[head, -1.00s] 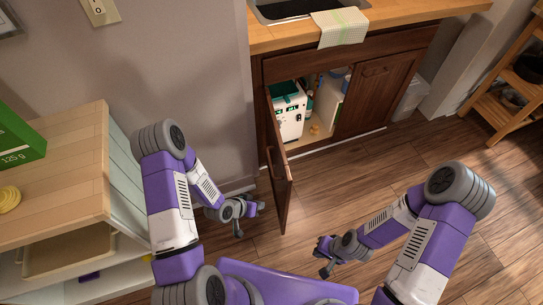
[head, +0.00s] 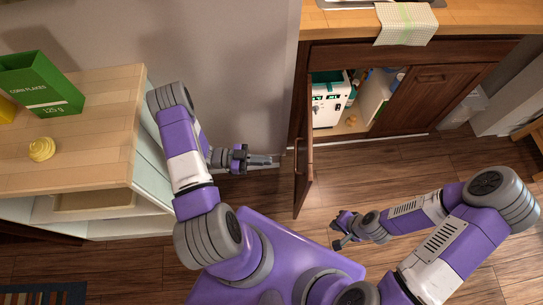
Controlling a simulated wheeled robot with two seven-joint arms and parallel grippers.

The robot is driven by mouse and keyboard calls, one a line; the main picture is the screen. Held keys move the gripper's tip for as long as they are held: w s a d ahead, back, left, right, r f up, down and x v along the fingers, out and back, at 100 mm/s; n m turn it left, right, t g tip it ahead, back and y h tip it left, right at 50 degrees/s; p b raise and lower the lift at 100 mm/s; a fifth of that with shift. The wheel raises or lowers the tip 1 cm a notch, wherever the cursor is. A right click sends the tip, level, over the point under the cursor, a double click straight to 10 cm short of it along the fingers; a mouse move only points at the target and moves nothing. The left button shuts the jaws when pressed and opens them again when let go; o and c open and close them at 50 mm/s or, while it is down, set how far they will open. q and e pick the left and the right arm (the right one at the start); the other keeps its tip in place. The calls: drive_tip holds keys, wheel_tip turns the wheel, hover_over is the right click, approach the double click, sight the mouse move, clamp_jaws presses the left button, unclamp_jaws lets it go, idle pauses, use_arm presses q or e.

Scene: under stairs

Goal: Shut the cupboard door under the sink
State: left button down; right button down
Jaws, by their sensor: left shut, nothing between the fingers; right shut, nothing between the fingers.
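The left cupboard door (head: 304,165) under the sink stands wide open, swung out toward me and seen nearly edge-on. The right cupboard door (head: 428,95) is closed. Inside the open half are a white box with green trim (head: 330,100) and other items. My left gripper (head: 274,161) is shut and empty, just left of the open door, on its outer side, pointing at it. I cannot tell whether the tips touch the door. My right gripper (head: 337,233) is shut and empty, low in front of the cupboard, to the right of the door's free edge.
A wooden-topped cabinet (head: 100,140) with a green corn flakes box (head: 45,85) and a yellow swirl-shaped item (head: 41,149) stands at left. A checked cloth (head: 406,24) hangs over the counter (head: 340,24). The floor (head: 400,175) before the cupboard is clear.

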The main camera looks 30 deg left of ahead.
use_arm(q)
drive_tip(key=shift+b+x, duration=0.95)
drive_tip(key=shift+x, duration=4.9)
drive_tip(key=shift+d, duration=0.1)
